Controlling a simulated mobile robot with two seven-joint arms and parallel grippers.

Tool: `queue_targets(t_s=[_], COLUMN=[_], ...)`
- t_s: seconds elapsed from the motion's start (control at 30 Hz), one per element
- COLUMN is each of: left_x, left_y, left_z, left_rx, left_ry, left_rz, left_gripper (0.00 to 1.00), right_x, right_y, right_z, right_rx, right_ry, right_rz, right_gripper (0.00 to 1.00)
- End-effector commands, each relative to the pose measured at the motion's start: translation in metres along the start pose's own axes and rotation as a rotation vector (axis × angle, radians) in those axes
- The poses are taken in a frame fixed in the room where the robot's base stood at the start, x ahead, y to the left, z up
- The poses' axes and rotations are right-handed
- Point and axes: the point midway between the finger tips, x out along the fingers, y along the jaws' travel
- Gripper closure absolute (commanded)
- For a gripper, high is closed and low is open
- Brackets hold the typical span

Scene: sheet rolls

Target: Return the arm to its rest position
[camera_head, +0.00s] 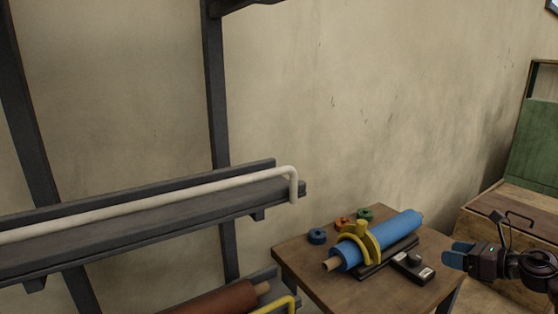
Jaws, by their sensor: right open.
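My right gripper (457,256) is at the right side of the head view, with blue fingertips pointing left. It is open and empty, apart from the things on the table, near the table's right edge. My right arm comes in from the right edge of the picture. My left gripper is not in view. A blue roll (395,232) on a wooden core lies across a dark cradle (375,268) on a small wooden table (325,288). A yellow clamp (373,244) sits around the roll near its left end.
A dark metal rack (130,230) with a white rail fills the left, with a brown-red roll (215,300) lower down. Blue, orange and green rings (317,236) lie on the table's back. A wooden crate (500,205) stands at the right, behind my arm.

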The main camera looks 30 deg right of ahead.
Motion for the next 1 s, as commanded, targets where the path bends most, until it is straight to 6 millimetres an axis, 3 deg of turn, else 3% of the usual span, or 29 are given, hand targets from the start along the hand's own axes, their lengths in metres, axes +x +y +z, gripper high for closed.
queue_targets(t_s=[0.13, 0.23, 0.37, 0.47, 0.67, 0.8, 0.9, 1.0], left_x=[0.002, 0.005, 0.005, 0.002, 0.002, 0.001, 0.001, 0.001], left_y=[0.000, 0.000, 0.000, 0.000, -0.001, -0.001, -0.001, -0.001], left_z=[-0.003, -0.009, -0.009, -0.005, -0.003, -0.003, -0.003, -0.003], left_rx=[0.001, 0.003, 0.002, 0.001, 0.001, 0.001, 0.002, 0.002], left_ry=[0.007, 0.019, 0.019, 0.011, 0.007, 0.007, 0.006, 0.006], left_rz=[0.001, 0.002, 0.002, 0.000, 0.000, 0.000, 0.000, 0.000], left_gripper=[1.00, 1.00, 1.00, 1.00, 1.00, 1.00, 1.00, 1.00], right_x=[0.004, 0.009, 0.017, 0.024, 0.037, 0.047, 0.054, 0.062], right_y=[-0.005, 0.000, 0.015, 0.037, 0.106, 0.172, 0.225, 0.277], right_z=[0.018, 0.012, -0.024, -0.072, -0.170, -0.225, -0.253, -0.270], right_rx=[0.286, 0.554, 1.000, 1.390, 2.062, 2.427, 2.638, 2.791], right_ry=[-0.131, -0.221, -0.333, -0.401, -0.458, -0.441, -0.401, -0.343], right_rz=[-0.056, -0.076, -0.106, -0.144, -0.256, -0.347, -0.404, -0.431], right_gripper=[0.39, 0.39, 0.39, 0.39, 0.39, 0.39, 0.39, 0.39])
